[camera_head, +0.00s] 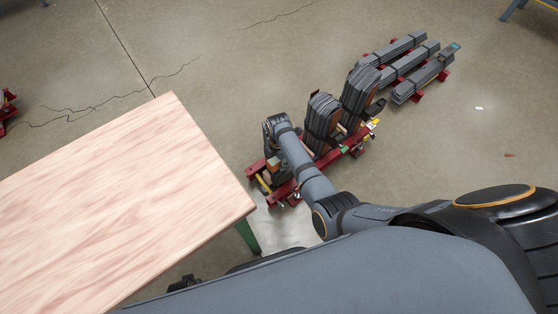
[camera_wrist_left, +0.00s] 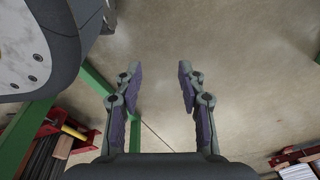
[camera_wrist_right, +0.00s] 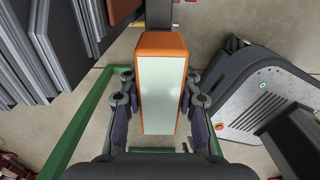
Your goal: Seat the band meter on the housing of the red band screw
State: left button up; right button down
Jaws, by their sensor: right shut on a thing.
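The band meter (camera_wrist_right: 162,95), an orange box with a pale face, fills the middle of the right wrist view. My right gripper (camera_wrist_right: 161,80) is shut on it, one finger on each side. In the head view a small orange patch of it (camera_head: 273,164) shows beside my right arm, over the near left end of a red core stand (camera_head: 335,160). I cannot make out the red band screw or its housing. In the left wrist view my left gripper (camera_wrist_left: 157,85) is open and empty, with floor behind it.
Grey laminated cores (camera_head: 322,120) stand upright on the red stand; they also show close by in the right wrist view (camera_wrist_right: 35,50). Flat lamination stacks (camera_head: 405,60) lie farther back. A wooden table (camera_head: 110,210) fills the left, its corner near my right arm.

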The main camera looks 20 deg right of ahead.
aim_at(279, 175)
notch_tip(279, 175, down, 3)
jog(key=shift+r+b, duration=0.15)
jog(key=shift+b, duration=0.95)
notch_tip(279, 175, down, 2)
jog(key=shift+b, duration=0.6)
jog(key=shift+f+b, duration=0.35)
jog(key=shift+f, duration=0.15)
pick_arm(q)
jog(key=w+d+r, duration=0.2)
jog(key=w+r, duration=0.3)
jog(key=shift+w+r, duration=0.2)
jog(key=shift+w, duration=0.2)
jog(key=shift+r+p, duration=0.8)
jog(key=shift+p, duration=0.05)
pick_arm(e)
jog(key=shift+r, duration=0.1)
pick_arm(q)
jog(key=shift+f+b, duration=0.9)
pick_arm(e)
jog(key=shift+f, duration=1.25)
jog(key=c, duration=0.9)
grip_release()
jog(key=shift+o, duration=0.2)
notch_tip(279, 175, up, 12)
jog(key=shift+r, duration=0.1)
